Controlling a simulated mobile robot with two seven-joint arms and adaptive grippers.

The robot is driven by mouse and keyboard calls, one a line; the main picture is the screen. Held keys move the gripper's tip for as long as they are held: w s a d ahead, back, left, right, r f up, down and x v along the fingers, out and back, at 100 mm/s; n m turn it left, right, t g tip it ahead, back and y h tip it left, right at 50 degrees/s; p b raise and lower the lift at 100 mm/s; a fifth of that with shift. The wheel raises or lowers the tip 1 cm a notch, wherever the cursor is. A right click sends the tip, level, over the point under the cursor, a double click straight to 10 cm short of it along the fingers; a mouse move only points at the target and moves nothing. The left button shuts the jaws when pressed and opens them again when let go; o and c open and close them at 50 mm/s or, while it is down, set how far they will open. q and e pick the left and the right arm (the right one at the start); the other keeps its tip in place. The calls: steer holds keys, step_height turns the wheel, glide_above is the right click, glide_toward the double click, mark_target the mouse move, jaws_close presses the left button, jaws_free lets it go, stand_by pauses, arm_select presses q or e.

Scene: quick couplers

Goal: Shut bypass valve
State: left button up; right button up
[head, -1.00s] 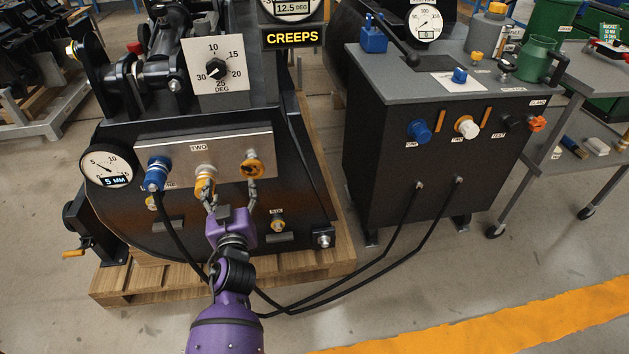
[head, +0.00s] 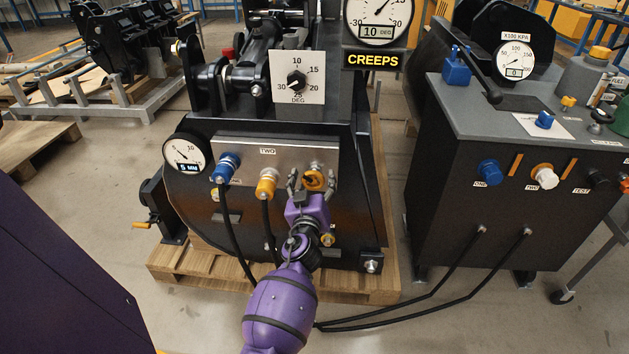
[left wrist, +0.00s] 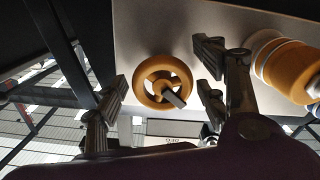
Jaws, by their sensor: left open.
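An orange handwheel valve (head: 314,180) sits at the right end of the metal panel (head: 240,152). I cannot read a label naming it. My right gripper is not in view.
Left of the wheel are an orange coupler (head: 266,184) and a blue coupler (head: 227,168), each with a black hose hanging down. The orange coupler stands close beside the fingers in the left wrist view (left wrist: 290,68). A dark hydraulic cabinet (head: 490,215) stands to the right.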

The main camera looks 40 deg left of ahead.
arm_select(q)
steer(key=shift+w, duration=0.1)
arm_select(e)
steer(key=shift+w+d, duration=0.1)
arm_select(q)
steer(key=c, duration=1.1)
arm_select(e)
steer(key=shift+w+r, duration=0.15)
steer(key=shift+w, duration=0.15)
arm_select(q)
steer(key=shift+m, duration=0.3)
steer(key=m+b, duration=0.1)
steer(key=m, duration=0.2)
steer(key=shift+f, duration=0.1)
steer(key=m, duration=0.3)
steer(key=shift+b, duration=0.4)
steer(key=shift+c, duration=0.2)
steer(key=m, duration=0.3)
steer(key=shift+m, duration=0.4)
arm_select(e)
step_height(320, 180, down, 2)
